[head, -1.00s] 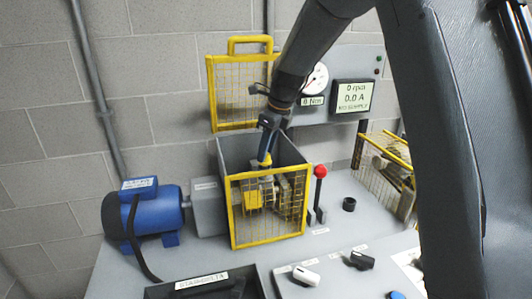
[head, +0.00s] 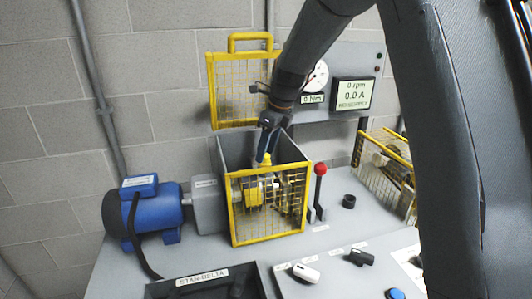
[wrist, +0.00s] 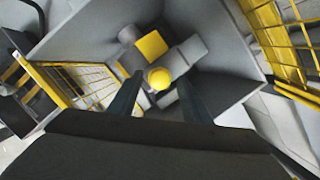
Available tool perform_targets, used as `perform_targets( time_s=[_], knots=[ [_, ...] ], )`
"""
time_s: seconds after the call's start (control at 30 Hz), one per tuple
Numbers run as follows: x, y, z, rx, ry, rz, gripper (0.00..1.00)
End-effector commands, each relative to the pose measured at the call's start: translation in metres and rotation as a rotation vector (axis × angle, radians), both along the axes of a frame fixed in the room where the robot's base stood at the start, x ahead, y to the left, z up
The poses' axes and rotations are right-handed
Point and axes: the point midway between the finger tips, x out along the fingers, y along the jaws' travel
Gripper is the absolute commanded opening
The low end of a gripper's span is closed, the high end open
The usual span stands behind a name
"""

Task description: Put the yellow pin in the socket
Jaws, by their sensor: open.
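The yellow pin (head: 264,157) shows its round head inside the open guard box, above the shaft coupling. In the wrist view the head (wrist: 159,78) lies between my two dark fingers, with a gap on both sides. My gripper (head: 265,153) points down into the box from above and is open and empty. The pin's lower part is hidden. A black round cup (head: 349,202) stands on the bench right of the box; it may be the socket, but I cannot tell for sure.
The box has a yellow mesh front (head: 268,222) and a raised mesh lid (head: 240,98) behind. A red-knobbed lever (head: 320,170) stands between box and cup. A blue motor (head: 145,222) is at left, another mesh guard (head: 384,175) at right.

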Motion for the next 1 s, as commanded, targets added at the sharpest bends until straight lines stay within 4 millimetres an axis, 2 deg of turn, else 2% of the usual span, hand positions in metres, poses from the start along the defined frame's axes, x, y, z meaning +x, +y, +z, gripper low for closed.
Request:
perform_targets(
  time_s=[0.3, 0.5, 0.7, 1.0],
  knots=[
    [-0.008, -0.014, 0.060, 0.001, -0.005, -0.001, 0.44],
    [-0.013, -0.022, 0.091, 0.000, -0.004, -0.001, 0.44],
    [-0.016, -0.025, 0.105, 0.001, 0.000, -0.001, 0.44],
    [-0.017, -0.025, 0.107, 0.000, 0.000, -0.001, 0.44]
  ],
)
